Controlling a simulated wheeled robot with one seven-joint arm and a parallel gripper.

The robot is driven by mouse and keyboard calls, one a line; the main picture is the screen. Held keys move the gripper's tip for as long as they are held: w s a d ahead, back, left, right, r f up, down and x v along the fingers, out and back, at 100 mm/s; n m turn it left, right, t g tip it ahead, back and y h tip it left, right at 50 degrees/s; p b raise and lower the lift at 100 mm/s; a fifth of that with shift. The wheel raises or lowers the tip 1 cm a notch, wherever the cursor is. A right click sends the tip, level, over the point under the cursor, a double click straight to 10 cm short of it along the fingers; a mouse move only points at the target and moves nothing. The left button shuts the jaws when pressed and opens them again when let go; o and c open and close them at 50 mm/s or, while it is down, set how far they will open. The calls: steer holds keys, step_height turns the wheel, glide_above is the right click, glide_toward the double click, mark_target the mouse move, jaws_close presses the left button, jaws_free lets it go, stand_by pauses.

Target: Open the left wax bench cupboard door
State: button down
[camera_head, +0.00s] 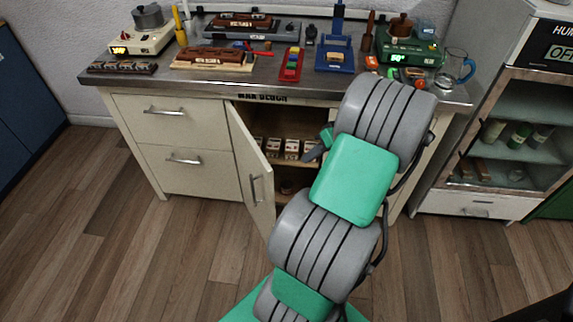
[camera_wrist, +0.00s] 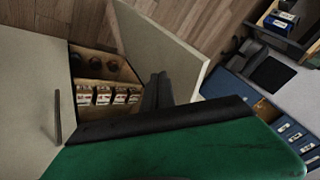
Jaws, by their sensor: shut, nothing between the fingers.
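The wax bench (camera_head: 225,80) stands against the wall. Its left cupboard door (camera_head: 249,165) is hinged on its left side and stands ajar, swung outward, with a vertical bar handle (camera_head: 254,188) on its outer face. The door also shows in the wrist view (camera_wrist: 170,45). My gripper (camera_wrist: 157,92) is shut and empty, at the cupboard opening beside the door's inner face; I cannot tell whether it touches. In the head view my arm hides much of the opening and the right side of the bench front.
Inside the cupboard a shelf holds several small boxes (camera_wrist: 104,95). Drawers (camera_head: 170,118) lie left of the door. A pale panel with a handle (camera_wrist: 57,118) is left of the opening in the wrist view. A glass cabinet (camera_head: 500,150) stands right. The floor at front left is clear.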

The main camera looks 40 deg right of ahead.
steer(key=w+a+f, duration=0.6)
steer(key=a+f, duration=0.1)
steer(key=shift+f+b, duration=0.35)
steer(key=shift+f, duration=0.05)
steer(key=shift+a, duration=0.1)
